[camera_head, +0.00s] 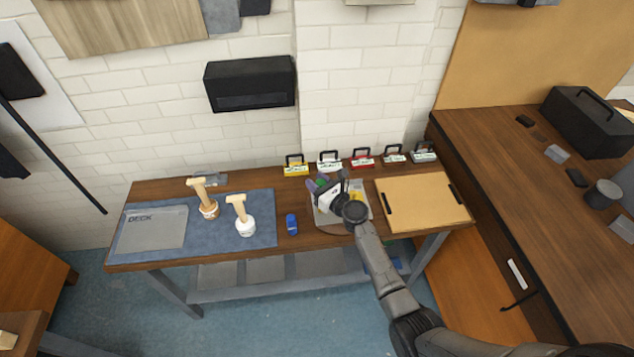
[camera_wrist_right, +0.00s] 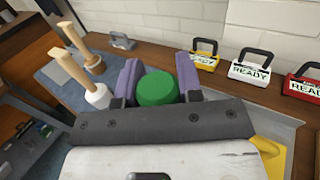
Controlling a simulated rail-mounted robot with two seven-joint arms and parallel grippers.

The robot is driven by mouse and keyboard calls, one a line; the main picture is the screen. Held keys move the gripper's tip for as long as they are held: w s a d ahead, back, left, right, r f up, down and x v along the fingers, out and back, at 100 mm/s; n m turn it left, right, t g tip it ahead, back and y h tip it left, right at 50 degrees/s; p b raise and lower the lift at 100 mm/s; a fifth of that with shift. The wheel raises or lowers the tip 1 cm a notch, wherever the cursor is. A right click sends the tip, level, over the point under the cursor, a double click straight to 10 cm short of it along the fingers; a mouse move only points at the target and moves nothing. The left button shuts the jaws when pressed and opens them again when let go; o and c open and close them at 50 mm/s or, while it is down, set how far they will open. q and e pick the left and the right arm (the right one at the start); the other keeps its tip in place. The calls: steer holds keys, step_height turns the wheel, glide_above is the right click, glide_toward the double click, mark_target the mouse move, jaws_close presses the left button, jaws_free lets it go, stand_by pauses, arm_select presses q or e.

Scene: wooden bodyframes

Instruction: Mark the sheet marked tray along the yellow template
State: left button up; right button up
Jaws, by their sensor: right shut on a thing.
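My right gripper (camera_head: 320,186) is over the right-centre of the workbench. In the wrist view its purple-padded fingers (camera_wrist_right: 157,84) are shut on a green round-topped thing (camera_wrist_right: 157,92), which looks like a marker. Its lower end is hidden by the gripper. A grey sheet (camera_head: 324,217) lies under the gripper, partly covered; I cannot read a label on it. A flat yellow piece, apparently the template (camera_wrist_right: 271,156), shows at the lower right of the wrist view, partly hidden by my gripper. Whether the marker touches the sheet cannot be seen. My left gripper is not in view.
A grey sheet marked DECK (camera_head: 152,232) lies on a blue mat (camera_head: 215,239) with two wooden-handled tools (camera_head: 207,208). Several handled signs (camera_head: 296,168), some reading READY, line the back. A tan board (camera_head: 423,202) lies at right.

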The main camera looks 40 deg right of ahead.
steer(key=shift+f, duration=0.1)
stand_by(0.3)
steer(key=m+h, duration=0.2)
steer(key=h, duration=0.1)
steer(key=w+m+h, duration=0.1)
steer(key=h, duration=0.1)
steer(key=shift+w+d+f+g+b, duration=0.1)
steer(key=shift+d+g+b, duration=0.2)
steer(key=shift+b, duration=0.05)
steer(key=shift+d+m+h, duration=0.1)
steer(key=shift+m+h, duration=0.2)
steer(key=shift+m, duration=0.1)
